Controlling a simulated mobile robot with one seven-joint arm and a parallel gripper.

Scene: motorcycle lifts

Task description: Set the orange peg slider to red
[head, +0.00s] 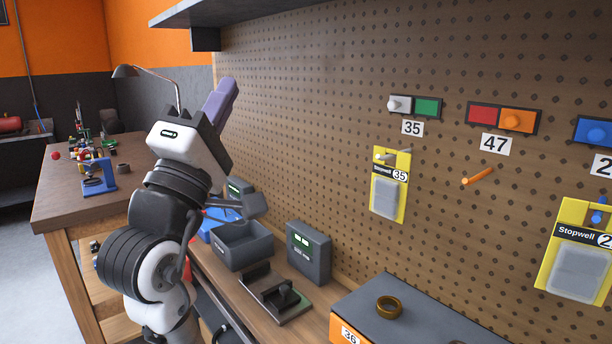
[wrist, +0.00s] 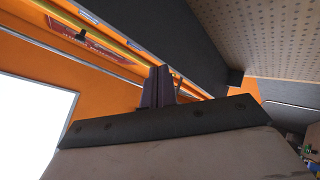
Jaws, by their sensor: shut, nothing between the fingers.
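The slider with the orange knob (head: 512,122) is on the pegboard at the right in the head view, above the label 47 (head: 495,144). Its left half is a red field (head: 482,115) and its right half is orange. The knob sits on the orange half. Below it an orange peg (head: 478,176) sticks out of the board with nothing hung on it. My gripper (head: 227,88) is raised at the left, well apart from the slider. Its purple fingers are shut and empty. They also show in the wrist view (wrist: 158,87), pointing toward an orange wall.
A grey-green slider (head: 415,105) and a blue one (head: 594,131) flank it. Yellow Stopwell packs (head: 389,183) hang on the pegboard. A shelf (head: 230,12) juts out above. The bench holds a grey bin (head: 241,245), a grey device (head: 309,252) and a box with a ring (head: 389,306).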

